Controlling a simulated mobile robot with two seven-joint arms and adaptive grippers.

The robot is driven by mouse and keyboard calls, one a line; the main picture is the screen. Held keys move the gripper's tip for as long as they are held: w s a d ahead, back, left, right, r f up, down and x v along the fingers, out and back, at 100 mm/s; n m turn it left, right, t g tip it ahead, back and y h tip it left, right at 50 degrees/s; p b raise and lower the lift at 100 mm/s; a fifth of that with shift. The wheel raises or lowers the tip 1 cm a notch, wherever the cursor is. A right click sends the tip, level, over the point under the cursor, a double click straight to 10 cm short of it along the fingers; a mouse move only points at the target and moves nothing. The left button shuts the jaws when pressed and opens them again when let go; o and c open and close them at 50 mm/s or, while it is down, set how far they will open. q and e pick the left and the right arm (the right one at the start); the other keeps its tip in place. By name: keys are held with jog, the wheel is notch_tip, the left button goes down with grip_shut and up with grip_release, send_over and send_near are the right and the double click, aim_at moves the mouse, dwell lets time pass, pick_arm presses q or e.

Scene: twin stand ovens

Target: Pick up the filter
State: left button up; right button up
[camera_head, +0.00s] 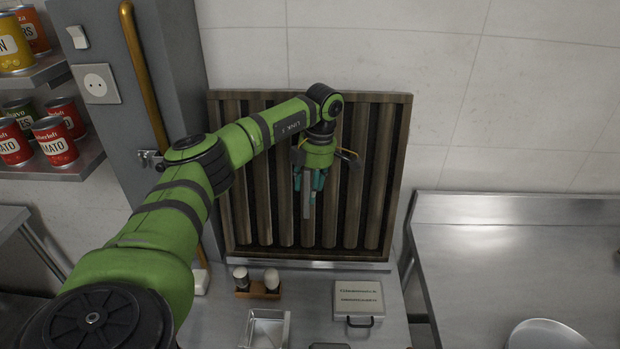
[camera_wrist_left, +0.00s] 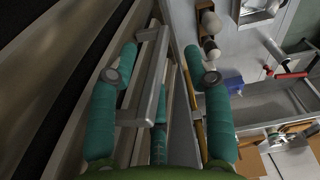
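The filter (camera_head: 352,190) is a large square panel with brown vertical slats, standing upright against the tiled wall. Its slats also fill the left side of the left wrist view (camera_wrist_left: 50,70). A grey metal handle (camera_wrist_left: 153,75) sticks out from its front. My left gripper (camera_head: 310,190) is in front of the filter's middle, at this handle. In the left wrist view its teal fingers (camera_wrist_left: 160,75) are spread apart with the handle between them. I see no firm grip, though contact on one side is hard to judge. My right gripper is not in view.
Below the filter, a counter holds a wooden shaker rack (camera_head: 258,291), a metal tray (camera_head: 268,328) and a white box (camera_head: 358,299). A grey column with a yellow pipe (camera_head: 142,75) stands left, beside shelves of cans (camera_head: 55,140). A mostly bare steel table (camera_head: 500,270) is at right.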

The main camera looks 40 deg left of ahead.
pick_arm(q)
jog(key=shift+w+a+f, duration=0.1)
jog(key=shift+w+f, duration=0.05)
jog(key=shift+f, duration=0.45)
jog(key=shift+w+a+f, duration=0.1)
jog(key=shift+f, duration=0.5)
jog(key=shift+s+r, duration=0.1)
jog(key=shift+s, duration=0.05)
grip_shut()
jog(key=shift+r, duration=0.1)
jog(key=shift+w+r, duration=0.1)
jog(key=shift+w, duration=0.1)
